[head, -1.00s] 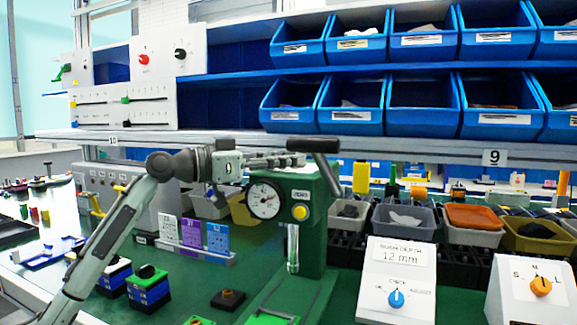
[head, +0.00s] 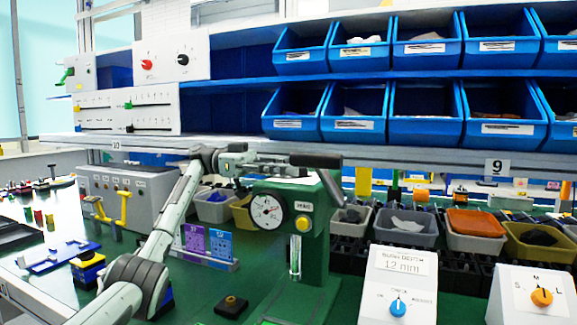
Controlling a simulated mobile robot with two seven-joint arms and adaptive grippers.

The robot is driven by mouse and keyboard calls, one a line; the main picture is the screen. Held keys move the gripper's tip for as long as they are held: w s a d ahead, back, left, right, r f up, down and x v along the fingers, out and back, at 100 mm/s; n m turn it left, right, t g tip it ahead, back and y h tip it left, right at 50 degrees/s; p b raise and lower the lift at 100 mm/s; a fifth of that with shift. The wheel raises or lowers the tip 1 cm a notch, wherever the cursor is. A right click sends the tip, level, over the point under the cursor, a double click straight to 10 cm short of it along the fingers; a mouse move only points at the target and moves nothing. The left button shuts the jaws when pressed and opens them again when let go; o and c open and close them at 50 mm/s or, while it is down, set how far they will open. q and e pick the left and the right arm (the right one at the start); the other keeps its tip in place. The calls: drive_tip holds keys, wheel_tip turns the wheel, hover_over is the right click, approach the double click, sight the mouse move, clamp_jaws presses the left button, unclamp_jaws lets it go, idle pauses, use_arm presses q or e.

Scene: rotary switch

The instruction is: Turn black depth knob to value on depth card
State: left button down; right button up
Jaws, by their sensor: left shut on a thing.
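The depth card (head: 404,263) reads "BUSH DEPTH 12 mm" on a white sloped box at the lower right. A green press (head: 284,240) with a round white dial (head: 267,211) stands left of it; the dial's value is too small to read. My left gripper (head: 298,165) is at the press top, above the dial. Its fingers look shut on the black handle (head: 317,160), but the contact is partly hidden. A black knob (head: 183,60) shows on a white panel at the upper left; no gripper is near it. My right gripper is not in view.
The card's box has a blue knob (head: 398,307); a white box at right has an orange knob (head: 541,297). A red knob (head: 147,64) sits beside the panel's black one. Blue bins (head: 424,116) fill the shelves above. Blue and purple cards (head: 219,245) stand left of the press.

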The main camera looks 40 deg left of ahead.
use_arm(q)
drive_tip(key=shift+w+m+g, duration=0.1)
drive_tip(key=shift+m+g, duration=0.4)
drive_tip(key=shift+g, duration=0.3)
drive_tip(key=shift+f+g, duration=0.15)
drive_tip(key=shift+g, duration=0.15)
drive_tip(key=c, duration=1.2)
unclamp_jaws()
drive_tip(key=shift+o, duration=0.2)
wheel_tip(320, 180, up, 10)
